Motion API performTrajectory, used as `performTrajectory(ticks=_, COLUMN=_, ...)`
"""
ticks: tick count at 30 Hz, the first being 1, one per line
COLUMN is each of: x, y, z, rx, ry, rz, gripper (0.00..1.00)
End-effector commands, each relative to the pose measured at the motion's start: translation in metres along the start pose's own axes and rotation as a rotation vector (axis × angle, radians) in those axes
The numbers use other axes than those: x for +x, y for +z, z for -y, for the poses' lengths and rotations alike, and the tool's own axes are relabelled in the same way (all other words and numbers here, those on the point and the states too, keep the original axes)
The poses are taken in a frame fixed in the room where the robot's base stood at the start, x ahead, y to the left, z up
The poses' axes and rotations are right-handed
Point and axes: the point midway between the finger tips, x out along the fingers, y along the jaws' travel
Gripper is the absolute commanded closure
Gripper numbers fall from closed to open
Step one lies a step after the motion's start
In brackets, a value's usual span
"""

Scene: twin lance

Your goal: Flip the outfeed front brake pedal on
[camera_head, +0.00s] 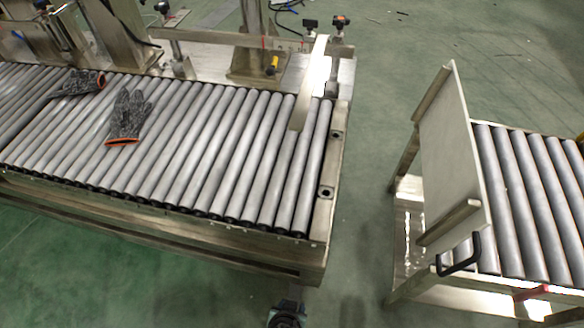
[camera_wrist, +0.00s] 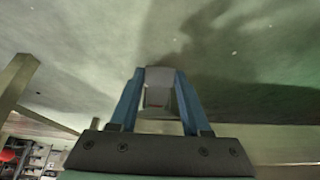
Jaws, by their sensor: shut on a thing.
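In the wrist view, my gripper (camera_wrist: 160,77) has two blue fingers closed on a small grey part (camera_wrist: 158,97) between their tips. I cannot tell whether this part is the outfeed front brake pedal, as its shape is mostly hidden. In the head view, a dark round part with some teal (camera_head: 287,315) shows at the bottom edge, below the conveyor end; I cannot tell what it is. No brake pedal can be made out clearly in the head view.
A roller conveyor (camera_head: 170,140) carries two dark gloves (camera_head: 128,117). A roller cart (camera_head: 525,200) with an upright panel (camera_head: 450,150) and a black handle (camera_head: 461,254) stands at right. Open green floor lies between. The wrist view shows shelves (camera_wrist: 35,160) at lower left.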

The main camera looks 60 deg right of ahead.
Motion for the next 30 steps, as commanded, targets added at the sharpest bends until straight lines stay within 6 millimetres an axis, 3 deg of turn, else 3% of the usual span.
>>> performTrajectory(ticks=19, x=0.0036, y=0.0008, z=0.0006, rx=0.002, ry=-0.001, rz=-0.064, gripper=1.0)
performTrajectory(ticks=20, x=0.0036, y=0.0007, z=0.0006, rx=0.002, ry=-0.001, rz=-0.064, gripper=0.47)
performTrajectory(ticks=21, x=0.0036, y=0.0008, z=0.0006, rx=0.001, ry=-0.001, rz=-0.064, gripper=0.4)
performTrajectory(ticks=24, x=0.0036, y=0.001, z=0.0004, rx=0.001, ry=-0.001, rz=-0.063, gripper=0.22)
performTrajectory(ticks=30, x=0.0035, y=0.0013, z=0.0001, rx=0.001, ry=0.0, rz=-0.062, gripper=0.22)
